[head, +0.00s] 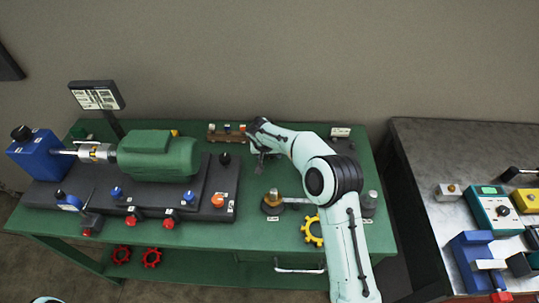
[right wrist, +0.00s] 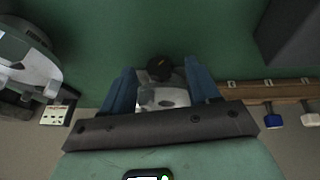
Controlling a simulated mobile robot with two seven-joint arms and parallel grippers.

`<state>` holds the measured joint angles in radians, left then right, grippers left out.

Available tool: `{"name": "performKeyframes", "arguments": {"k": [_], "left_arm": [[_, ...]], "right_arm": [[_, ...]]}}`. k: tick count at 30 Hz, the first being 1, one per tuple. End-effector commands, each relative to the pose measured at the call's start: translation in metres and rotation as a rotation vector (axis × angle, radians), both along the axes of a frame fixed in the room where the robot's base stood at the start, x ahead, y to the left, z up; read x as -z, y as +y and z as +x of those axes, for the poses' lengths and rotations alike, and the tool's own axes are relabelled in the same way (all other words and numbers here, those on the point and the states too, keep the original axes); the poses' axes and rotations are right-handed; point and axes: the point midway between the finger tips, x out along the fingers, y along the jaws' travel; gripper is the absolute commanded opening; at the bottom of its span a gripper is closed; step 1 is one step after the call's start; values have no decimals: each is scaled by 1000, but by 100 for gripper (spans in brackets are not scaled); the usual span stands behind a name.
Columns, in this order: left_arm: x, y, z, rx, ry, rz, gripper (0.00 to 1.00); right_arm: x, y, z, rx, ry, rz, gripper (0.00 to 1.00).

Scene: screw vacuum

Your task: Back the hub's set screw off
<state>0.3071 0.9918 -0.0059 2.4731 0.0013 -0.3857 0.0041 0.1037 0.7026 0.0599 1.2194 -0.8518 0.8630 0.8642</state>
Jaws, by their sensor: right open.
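The hub (head: 97,152) is a silvery coupling on the shaft between a blue box (head: 38,155) and a green motor (head: 158,157), at the left of the green bench. Its set screw is too small to make out. My right gripper (head: 260,150) is far to the right of the hub, over the back middle of the bench. In the right wrist view its two blue fingers (right wrist: 160,88) are apart. A dark round knob (right wrist: 158,67) and a grey body (right wrist: 165,97) show between them; I cannot tell whether they touch the fingers. My left gripper is out of sight.
A wooden rack (head: 222,138) with coloured-handled tools stands beside the gripper at the back; it also shows in the right wrist view (right wrist: 265,91). A brass-topped fixture (head: 273,202) and yellow handwheel (head: 311,230) stand nearer the front. A second bench (head: 420,150) is at the right.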

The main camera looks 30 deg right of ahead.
Motion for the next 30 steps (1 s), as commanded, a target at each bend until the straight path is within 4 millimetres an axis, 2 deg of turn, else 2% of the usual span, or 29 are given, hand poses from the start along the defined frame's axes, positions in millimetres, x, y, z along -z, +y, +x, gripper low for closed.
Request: {"name": "performKeyframes", "arguments": {"k": [9,15,21,30], "left_arm": [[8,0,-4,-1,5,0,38],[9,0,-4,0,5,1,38],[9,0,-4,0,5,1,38],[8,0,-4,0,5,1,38]], "right_arm": [[-65,21,-19,-1,-4,1,60],[-97,31,-28,-1,-2,1,60],[-109,35,-33,0,0,0,60],[-110,35,-33,0,0,1,61]]}}
